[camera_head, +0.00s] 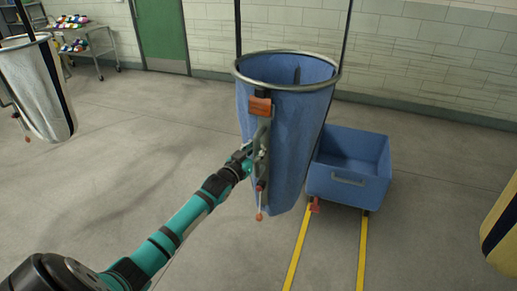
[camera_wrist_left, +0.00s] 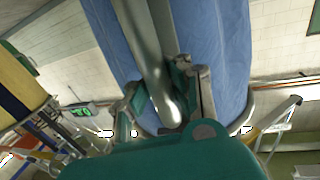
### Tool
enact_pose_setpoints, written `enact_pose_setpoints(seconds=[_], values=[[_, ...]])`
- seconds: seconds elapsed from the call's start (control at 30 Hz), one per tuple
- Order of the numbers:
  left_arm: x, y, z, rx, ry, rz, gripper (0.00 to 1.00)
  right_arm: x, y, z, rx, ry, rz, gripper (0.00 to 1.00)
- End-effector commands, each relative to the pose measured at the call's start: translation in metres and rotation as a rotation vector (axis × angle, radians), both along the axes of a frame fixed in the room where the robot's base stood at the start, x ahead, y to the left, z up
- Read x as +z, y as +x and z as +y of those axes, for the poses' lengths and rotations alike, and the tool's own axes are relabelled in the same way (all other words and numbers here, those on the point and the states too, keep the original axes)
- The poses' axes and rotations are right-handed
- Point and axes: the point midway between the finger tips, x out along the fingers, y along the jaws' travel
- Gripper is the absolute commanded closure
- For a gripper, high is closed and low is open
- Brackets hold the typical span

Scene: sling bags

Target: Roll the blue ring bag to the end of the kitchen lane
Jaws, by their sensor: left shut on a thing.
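The blue ring bag (camera_head: 288,130) hangs from straps at the middle of the head view, its metal ring (camera_head: 330,82) open at the top. A grey vertical handle (camera_head: 264,140) with an orange block (camera_head: 260,106) is on its front left side. My left gripper (camera_head: 252,158) is shut on this handle. In the left wrist view the fingers (camera_wrist_left: 172,100) close around a grey bar (camera_wrist_left: 150,60) with the blue cloth (camera_wrist_left: 215,45) behind it. The fingertips are partly hidden in the head view. My right gripper is not in view.
A blue wheeled bin (camera_head: 348,187) stands just right of the bag. Two yellow floor lines (camera_head: 298,250) run toward it. A white bag (camera_head: 42,95) hangs at the left and a yellow one (camera_head: 502,235) at the right edge. A cart (camera_head: 92,45) stands back left. Open floor lies left.

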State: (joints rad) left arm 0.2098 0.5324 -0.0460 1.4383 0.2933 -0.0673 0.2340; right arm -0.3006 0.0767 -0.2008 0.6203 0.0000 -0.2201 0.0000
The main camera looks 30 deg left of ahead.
Motion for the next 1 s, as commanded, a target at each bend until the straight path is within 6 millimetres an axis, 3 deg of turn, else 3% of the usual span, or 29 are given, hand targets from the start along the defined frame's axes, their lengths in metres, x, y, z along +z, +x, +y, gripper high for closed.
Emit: enact_pose_setpoints(seconds=[0.03, 0.47, 0.5, 0.77, 1.0], values=[[-0.014, -0.003, -0.005, -0.006, -0.008, 0.025, 1.0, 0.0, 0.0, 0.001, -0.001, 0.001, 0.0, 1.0], [-0.014, -0.003, -0.005, -0.005, -0.006, 0.026, 1.0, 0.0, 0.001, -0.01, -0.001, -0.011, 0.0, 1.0], [-0.014, -0.003, -0.004, -0.005, -0.006, 0.026, 0.91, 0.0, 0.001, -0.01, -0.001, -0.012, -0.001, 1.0], [-0.009, -0.002, -0.004, -0.005, -0.006, 0.016, 0.57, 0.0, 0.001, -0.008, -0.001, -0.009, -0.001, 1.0], [-0.006, -0.002, -0.004, -0.005, -0.004, 0.01, 0.56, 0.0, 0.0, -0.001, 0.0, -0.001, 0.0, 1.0]])
